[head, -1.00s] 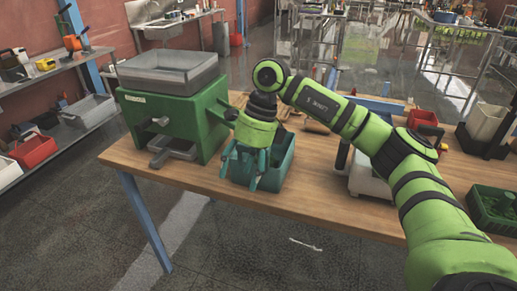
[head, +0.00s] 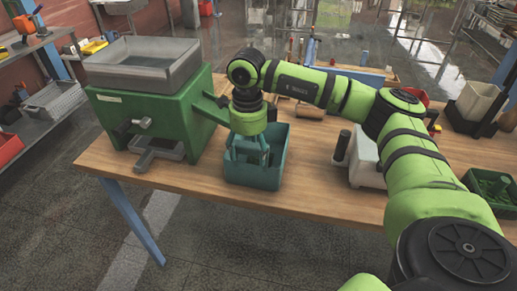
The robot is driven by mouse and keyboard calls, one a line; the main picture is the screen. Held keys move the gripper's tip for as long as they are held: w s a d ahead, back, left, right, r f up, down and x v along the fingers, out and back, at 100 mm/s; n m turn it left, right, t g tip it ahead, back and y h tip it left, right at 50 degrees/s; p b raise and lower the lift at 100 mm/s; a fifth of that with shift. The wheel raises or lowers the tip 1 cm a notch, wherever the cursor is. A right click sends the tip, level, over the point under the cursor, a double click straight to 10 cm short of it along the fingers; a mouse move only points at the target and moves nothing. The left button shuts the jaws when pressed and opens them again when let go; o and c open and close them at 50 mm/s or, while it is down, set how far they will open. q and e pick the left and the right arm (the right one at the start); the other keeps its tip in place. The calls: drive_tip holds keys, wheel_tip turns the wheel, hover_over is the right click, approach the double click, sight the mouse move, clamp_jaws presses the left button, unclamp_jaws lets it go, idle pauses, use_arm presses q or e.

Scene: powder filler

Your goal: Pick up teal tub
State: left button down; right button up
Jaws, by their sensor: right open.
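The teal tub (head: 253,177) stands upright on the wooden table, just right of the green powder filler (head: 160,110). My right gripper (head: 249,160) points down over the tub, its fingers apart and reaching inside the tub's opening, behind the front wall. The lower ends of the fingers are partly hidden by that wall, and I cannot tell whether they touch it. Nothing shows held between them. My left gripper is not in view.
Bare tabletop (head: 312,190) lies between tub and device.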

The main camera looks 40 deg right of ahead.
drive_tip(key=c, duration=1.2)
clamp_jaws()
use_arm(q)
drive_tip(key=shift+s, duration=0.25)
use_arm(e)
drive_tip(key=shift+r, duration=0.1)
